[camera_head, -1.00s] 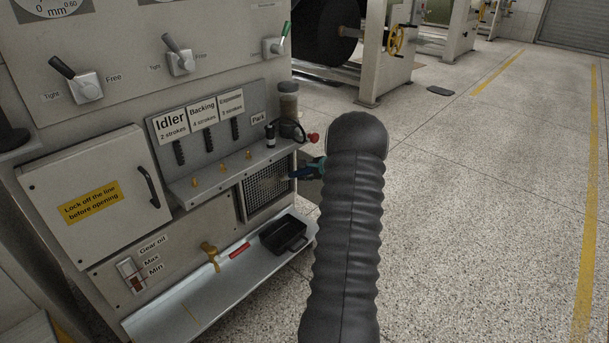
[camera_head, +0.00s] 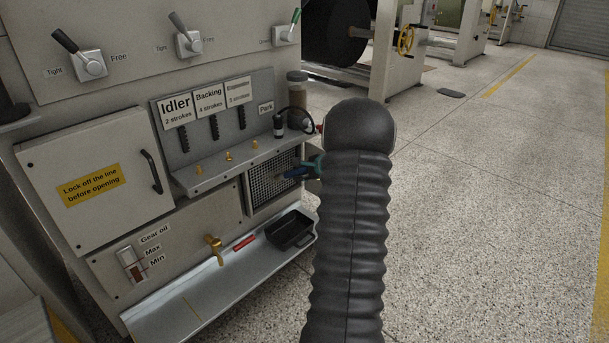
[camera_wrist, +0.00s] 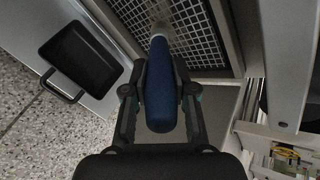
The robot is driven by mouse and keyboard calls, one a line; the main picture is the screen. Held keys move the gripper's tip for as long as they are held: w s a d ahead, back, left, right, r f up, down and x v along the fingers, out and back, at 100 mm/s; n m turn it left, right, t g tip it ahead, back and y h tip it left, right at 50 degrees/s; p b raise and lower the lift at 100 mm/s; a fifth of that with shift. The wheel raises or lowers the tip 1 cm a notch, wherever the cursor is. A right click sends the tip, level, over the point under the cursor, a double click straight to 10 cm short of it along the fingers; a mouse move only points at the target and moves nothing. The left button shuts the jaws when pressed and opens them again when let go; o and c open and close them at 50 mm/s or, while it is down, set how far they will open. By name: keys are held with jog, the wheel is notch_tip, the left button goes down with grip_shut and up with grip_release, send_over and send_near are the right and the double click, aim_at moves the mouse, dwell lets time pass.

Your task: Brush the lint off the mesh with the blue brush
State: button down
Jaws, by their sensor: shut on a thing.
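The blue brush (camera_wrist: 160,85) is held between the fingers of my gripper (camera_wrist: 160,92), its blue handle toward the wrist camera and its pale tip end at the mesh (camera_wrist: 205,40). In the head view the mesh (camera_head: 262,191) is a framed grille low on the right of the machine front, and my gripper (camera_head: 298,171) is at its right edge, mostly hidden behind my dark arm. A pale greyish patch, perhaps lint or bristles, shows at the brush's tip in the wrist view. I cannot tell whether the tip touches the mesh.
A black tray with a handle (camera_head: 290,229) rests on the metal shelf (camera_head: 190,302) below the mesh. A brass tap (camera_head: 214,247) and a red object (camera_head: 245,242) are to its left. A jar (camera_head: 297,88) stands above the mesh. Speckled floor lies open on the right.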

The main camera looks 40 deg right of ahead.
jog(key=shift+s+a+r, duration=0.1)
jog(key=shift+a+r, duration=0.2)
jog(key=shift+a, duration=0.55)
jog(key=shift+s+a+r, duration=0.1)
jog(key=shift+a+r, duration=0.15)
jog(key=shift+a, duration=0.6)
jog(key=d+p, duration=0.1)
jog(key=d, duration=0.8)
jog(key=shift+w+d, duration=0.2)
jog(key=shift+w, duration=0.2)
dwell(1.1)
